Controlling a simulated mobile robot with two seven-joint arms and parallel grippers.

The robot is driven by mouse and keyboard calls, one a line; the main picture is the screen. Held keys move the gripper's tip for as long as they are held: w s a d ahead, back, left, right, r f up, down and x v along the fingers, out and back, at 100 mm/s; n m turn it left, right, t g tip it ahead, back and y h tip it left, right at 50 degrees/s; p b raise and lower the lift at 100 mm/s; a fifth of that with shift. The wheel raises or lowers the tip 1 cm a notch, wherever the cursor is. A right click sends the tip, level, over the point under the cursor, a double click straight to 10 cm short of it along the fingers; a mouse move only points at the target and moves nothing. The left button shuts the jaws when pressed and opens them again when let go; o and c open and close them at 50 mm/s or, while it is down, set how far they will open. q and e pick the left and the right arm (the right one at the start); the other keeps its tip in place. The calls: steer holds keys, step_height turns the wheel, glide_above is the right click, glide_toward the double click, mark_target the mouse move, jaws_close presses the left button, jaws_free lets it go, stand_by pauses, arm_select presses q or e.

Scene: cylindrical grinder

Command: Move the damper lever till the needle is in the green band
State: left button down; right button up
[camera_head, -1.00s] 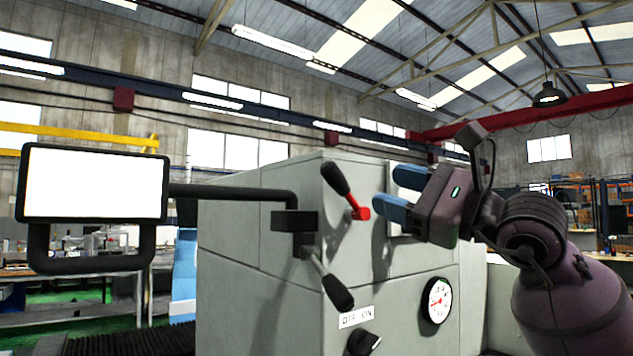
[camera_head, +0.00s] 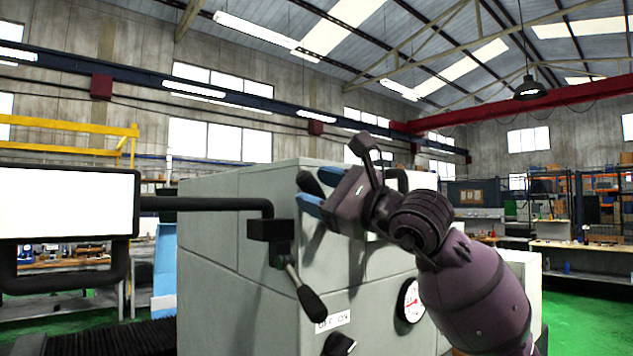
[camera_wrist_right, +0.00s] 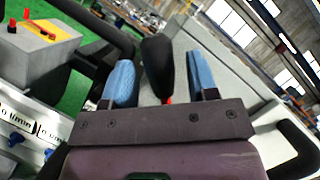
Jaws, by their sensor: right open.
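The upper lever (camera_head: 308,183), with a black grip, stands on the grey machine's front; its red hub, clear earlier, is now hidden behind my right gripper in the head view. My right gripper (camera_head: 318,190) is open at this lever. In the right wrist view the black grip (camera_wrist_right: 157,66) stands between the two blue fingers, with a gap on each side and a bit of red below it. A second black-gripped lever (camera_head: 311,300) points down to the right. The round white gauge (camera_head: 410,300) shows red marks; its needle and any green band are too small to read. My left gripper is not in view.
A screen on an arm (camera_head: 65,203) stands left of the machine. A label plate (camera_head: 333,321) and a black knob (camera_head: 340,345) sit below the levers.

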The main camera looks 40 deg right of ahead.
steer(key=shift+w+a+r, duration=0.1)
steer(key=shift+w+a, duration=0.05)
steer(key=shift+w, duration=0.2)
jaws_close()
steer(key=shift+d+m+h+b, duration=0.3)
steer(key=shift+m+b, duration=0.4)
steer(key=shift+b, duration=0.25)
steer(key=shift+d+r+m+t+b, duration=0.3)
steer(key=shift+m+t+b, duration=0.2)
steer(key=shift+m+b, duration=0.15)
steer(key=shift+d+r+m+h, duration=0.1)
steer(key=shift+r+m+h, duration=0.15)
steer(key=shift+m, duration=0.2)
